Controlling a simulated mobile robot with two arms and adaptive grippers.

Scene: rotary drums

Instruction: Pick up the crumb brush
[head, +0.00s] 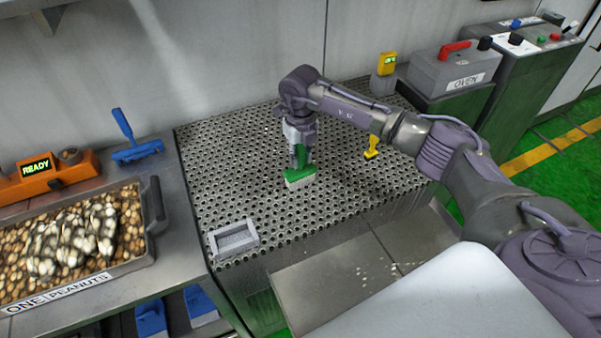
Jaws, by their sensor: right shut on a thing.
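The crumb brush, a green brush with pale bristles (300,178), is over the perforated metal table (230,190), near its middle. My right gripper (299,160) points down and is shut on the brush's green upper part, hiding some of it. The bristles face down; I cannot tell whether they touch the table top or hang just above it. My left gripper is not in view.
A grey tray (234,240) sits at the table's front left corner. A small yellow tool (371,148) stands right of the brush. Pale crumbs (375,270) lie below the table's front.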

